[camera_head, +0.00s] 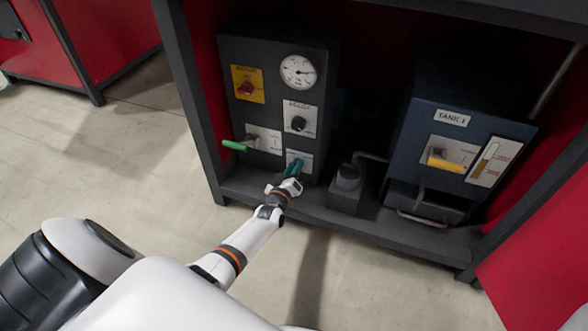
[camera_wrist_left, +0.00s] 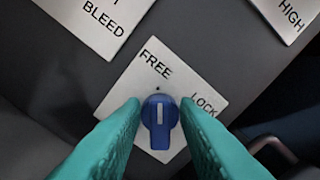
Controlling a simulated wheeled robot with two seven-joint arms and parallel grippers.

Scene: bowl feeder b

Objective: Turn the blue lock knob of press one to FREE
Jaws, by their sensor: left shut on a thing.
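The blue lock knob (camera_wrist_left: 160,126) sits on a light plate (camera_wrist_left: 128,90) marked FREE at its upper corner and LOCK at the right. The knob's white line points up in the left wrist view, toward a small dot below FREE and away from LOCK. My left gripper (camera_wrist_left: 160,104) has its teal fingers on either side of the knob, shut on it. In the head view my left gripper (camera_head: 293,169) is at the lower plate of the dark press panel (camera_head: 262,60) and hides the knob there. My right gripper is not in view.
Above the knob are a black knob (camera_head: 298,123) and a gauge (camera_head: 298,72); a red knob (camera_head: 246,88) and green lever (camera_head: 234,145) are to the left. A grey block (camera_head: 345,190) and a tank unit with a yellow handle (camera_head: 446,164) stand right. Floor is clear at left.

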